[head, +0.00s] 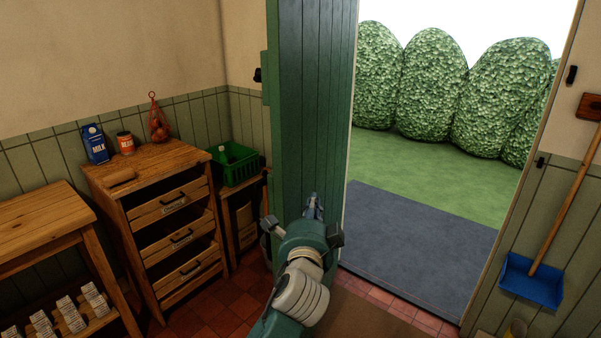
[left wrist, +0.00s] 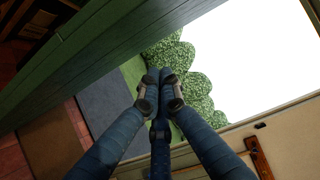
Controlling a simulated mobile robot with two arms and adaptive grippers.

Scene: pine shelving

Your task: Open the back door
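The green plank back door (head: 310,90) stands open at the left side of the doorway, with a wide view outside past its edge. It also shows along the upper left of the left wrist view (left wrist: 90,55). My left gripper (head: 314,205) is in front of the door's lower part, near its free edge. In the left wrist view its fingertips (left wrist: 159,76) are together with nothing seen between them. Whether the gripper touches the door cannot be told. My right gripper is not in view.
Outside the doorway lie a grey slab (head: 420,240), grass (head: 430,170) and rounded hedges (head: 430,85). A wooden drawer unit (head: 165,185) and a green crate (head: 235,170) stand left. A blue dustpan (head: 532,284) and a long wooden handle are at the right wall.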

